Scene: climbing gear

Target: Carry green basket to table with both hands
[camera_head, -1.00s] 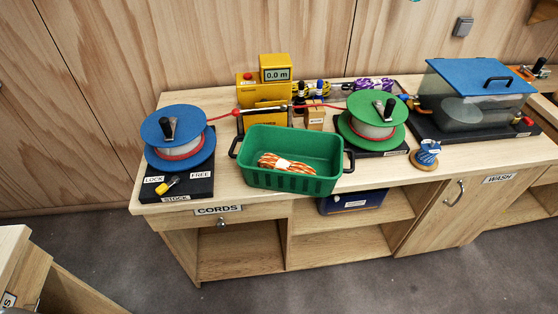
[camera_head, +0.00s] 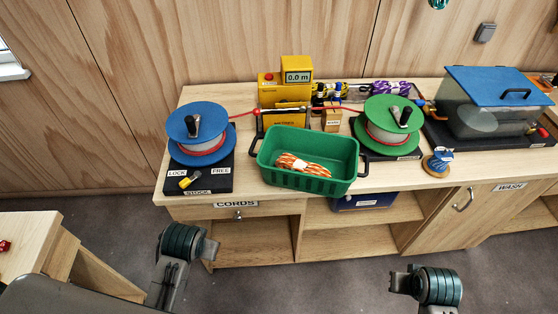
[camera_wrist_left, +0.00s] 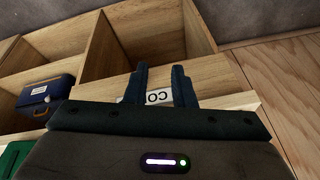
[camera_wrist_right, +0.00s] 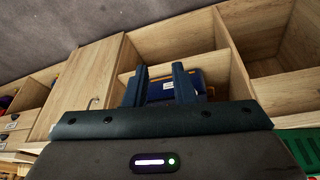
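The green basket (camera_head: 310,180) sits on the wooden counter (camera_head: 400,188), near its front edge, with an orange-and-white cord bundle (camera_head: 303,165) inside. It has a dark handle at each end. A corner of it shows in the left wrist view (camera_wrist_left: 12,158) and in the right wrist view (camera_wrist_right: 308,148). My left gripper (camera_wrist_left: 160,85) is open and empty in front of the counter. My right gripper (camera_wrist_right: 161,82) is open and empty, with the shelf openings behind its fingers. Neither gripper touches the basket.
A blue reel (camera_head: 197,125) stands left of the basket and a green reel (camera_head: 388,118) right. The yellow meter (camera_head: 285,95) is behind it. Another wooden table (camera_head: 28,232) is at the left. A blue-lidded tank (camera_head: 490,110) is at the right. Grey floor lies in front.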

